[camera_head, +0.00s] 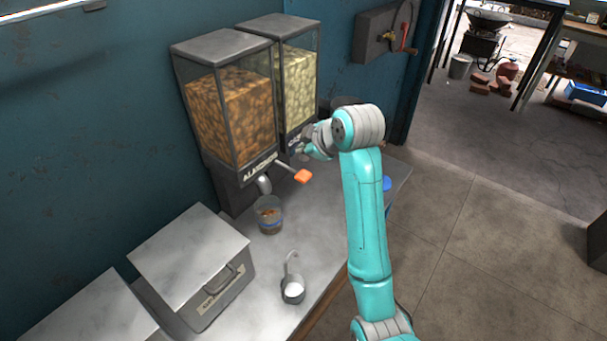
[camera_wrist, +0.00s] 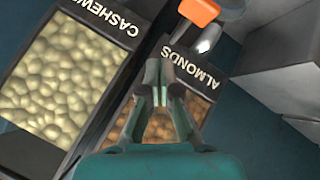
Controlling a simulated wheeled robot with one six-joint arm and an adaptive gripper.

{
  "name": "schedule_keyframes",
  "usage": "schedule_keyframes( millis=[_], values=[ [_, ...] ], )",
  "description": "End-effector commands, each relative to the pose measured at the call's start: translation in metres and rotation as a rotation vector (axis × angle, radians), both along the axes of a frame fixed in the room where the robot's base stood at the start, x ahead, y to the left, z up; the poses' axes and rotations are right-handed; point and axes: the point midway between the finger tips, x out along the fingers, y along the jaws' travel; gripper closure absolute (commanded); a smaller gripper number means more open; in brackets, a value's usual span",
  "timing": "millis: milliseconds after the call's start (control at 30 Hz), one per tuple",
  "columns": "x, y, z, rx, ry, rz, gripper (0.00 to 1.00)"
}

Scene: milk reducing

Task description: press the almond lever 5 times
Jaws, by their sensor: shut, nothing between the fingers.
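The almond dispenser (camera_head: 231,110) stands against the wall, filled with brown nuts and labelled ALMONDS. Its lever (camera_head: 302,176) has an orange tip and sticks out at the front; the orange tip also shows at the top of the wrist view (camera_wrist: 199,11). Below the spout a clear cup (camera_head: 269,214) with some brown contents stands on the counter. My gripper (camera_head: 304,151) is shut and empty, in front of the dispensers and a little above the lever. In the wrist view my gripper (camera_wrist: 160,66) lies over the almond front, apart from the orange tip.
The cashew dispenser (camera_head: 297,85) stands right of the almond one, partly hidden by my arm. A metal box (camera_head: 190,258) with a handle sits on the counter (camera_head: 325,240) at the left. A small ladle-like cup (camera_head: 292,290) with white contents stands near the front edge.

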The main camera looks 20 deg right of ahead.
Motion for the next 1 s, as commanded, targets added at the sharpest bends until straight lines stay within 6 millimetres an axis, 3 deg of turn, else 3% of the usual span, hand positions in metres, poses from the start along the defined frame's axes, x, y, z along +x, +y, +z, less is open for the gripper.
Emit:
schedule_keyframes(
  millis=[200,500,833,1000],
  values=[
    [0.000,0.000,0.003,0.000,-0.001,0.000,1.00],
    [0.000,0.000,0.039,0.000,-0.002,-0.001,1.00],
    [0.000,0.000,0.036,0.000,0.000,0.000,1.00],
    [0.000,0.000,0.024,0.000,0.004,0.001,1.00]
  ],
)
